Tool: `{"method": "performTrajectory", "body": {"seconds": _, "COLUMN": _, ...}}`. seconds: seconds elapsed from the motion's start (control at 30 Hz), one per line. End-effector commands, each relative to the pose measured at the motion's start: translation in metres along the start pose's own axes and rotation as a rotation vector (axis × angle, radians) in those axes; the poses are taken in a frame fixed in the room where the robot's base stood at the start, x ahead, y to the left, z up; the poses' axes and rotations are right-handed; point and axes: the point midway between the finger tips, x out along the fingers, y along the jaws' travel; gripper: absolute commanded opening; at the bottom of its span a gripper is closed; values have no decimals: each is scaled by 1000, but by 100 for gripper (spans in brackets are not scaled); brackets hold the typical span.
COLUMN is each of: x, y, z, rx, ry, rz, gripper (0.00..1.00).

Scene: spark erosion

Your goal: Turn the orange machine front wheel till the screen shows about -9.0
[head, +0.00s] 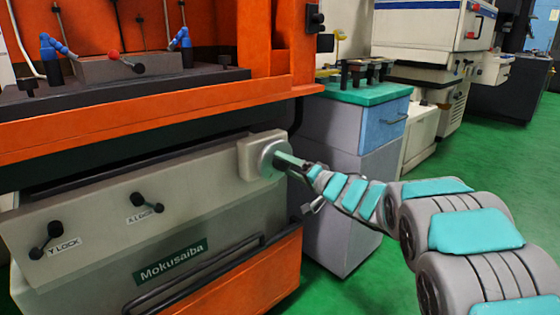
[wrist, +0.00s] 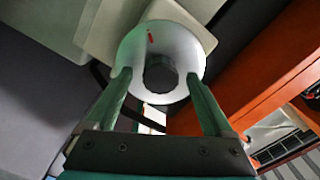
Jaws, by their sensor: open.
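The front wheel (head: 268,151) is a pale round disc on a beige block at the right end of the orange machine's front. In the wrist view the wheel (wrist: 188,42) is whitish, with a dark round hub and a small red mark near its upper left. My gripper (head: 284,160) is at the wheel, reaching in from the right. In the wrist view my gripper (wrist: 158,78) is open, its two green fingers at the left and right of the wheel's lower part. I cannot tell whether they touch it. The screen is not in view.
Two dark lock levers, Y LOCK (head: 45,240) and X LOCK (head: 146,203), are on the front panel left of the wheel. A dark rail (head: 195,272) runs below. A grey cabinet with a green top (head: 365,92) stands close behind my arm. Green floor is open at the right.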

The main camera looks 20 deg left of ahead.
Motion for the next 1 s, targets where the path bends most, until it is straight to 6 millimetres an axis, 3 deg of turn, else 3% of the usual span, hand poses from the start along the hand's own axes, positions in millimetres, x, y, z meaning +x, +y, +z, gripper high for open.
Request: {"method": "performTrajectory", "body": {"seconds": 1.0, "x": -72, "y": -1, "z": -1, "rx": 0, "ry": 0, "rz": 0, "gripper": 87}}
